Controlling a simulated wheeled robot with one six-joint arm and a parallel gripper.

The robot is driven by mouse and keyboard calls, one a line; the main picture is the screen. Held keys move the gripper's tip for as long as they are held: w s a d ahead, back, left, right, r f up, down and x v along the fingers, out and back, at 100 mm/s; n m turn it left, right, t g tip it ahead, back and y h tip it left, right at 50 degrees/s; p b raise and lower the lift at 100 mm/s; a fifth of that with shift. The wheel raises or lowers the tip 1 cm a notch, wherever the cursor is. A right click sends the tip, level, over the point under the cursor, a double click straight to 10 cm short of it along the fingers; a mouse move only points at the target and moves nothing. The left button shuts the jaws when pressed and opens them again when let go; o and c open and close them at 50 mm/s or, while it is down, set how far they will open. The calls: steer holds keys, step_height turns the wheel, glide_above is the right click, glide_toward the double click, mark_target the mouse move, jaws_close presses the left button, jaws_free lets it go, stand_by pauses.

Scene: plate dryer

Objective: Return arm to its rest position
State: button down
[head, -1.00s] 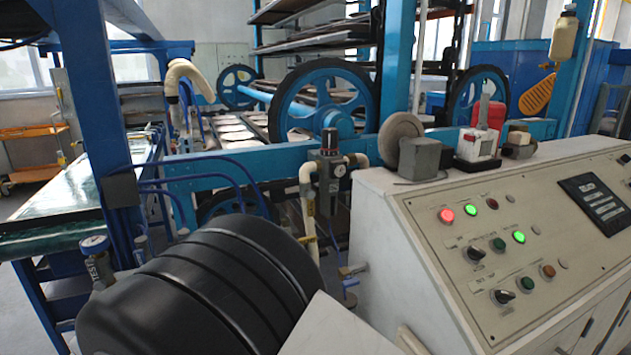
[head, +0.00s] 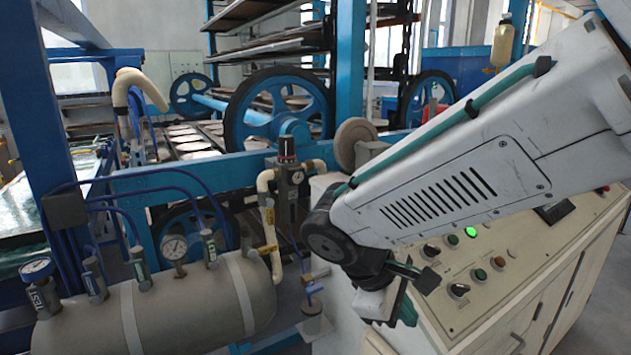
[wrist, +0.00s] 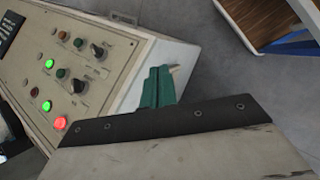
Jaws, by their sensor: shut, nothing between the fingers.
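My arm (head: 450,185) reaches in from the upper right of the head view, bent, with its wrist in front of the control cabinet (head: 545,300). My gripper (head: 408,312) hangs below the wrist joint, its green parts partly showing. In the wrist view my gripper's green fingers (wrist: 157,84) are together and empty. They are seen against the cabinet's end and the grey floor. The panel with its knobs and lit buttons (wrist: 60,60) fills the left of the wrist view. I cannot tell the exact gap between the gripper and the cabinet.
A grey tank (head: 185,310) with gauges stands at lower left. Pipes and a valve (head: 287,178) rise between tank and cabinet. A blue frame with large wheels (head: 277,115) stands behind. Grey floor (wrist: 205,65) is open beside the cabinet in the wrist view.

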steer(key=s+d+r+m+y, duration=0.2)
steer(key=s+d+m+y, duration=0.1)
steer(key=s+d+m, duration=0.2)
steer(key=s+d+r+m+y, duration=0.3)
steer(key=s+d+m, duration=0.3)
steer(key=s, duration=0.3)
steer(key=shift+s+d+r+m, duration=0.2)
steer(key=shift+d+r+m, duration=0.1)
steer(key=shift+d, duration=0.4)
steer(key=c, duration=2.1)
jaws_free()
steer(key=shift+c, duration=0.2)
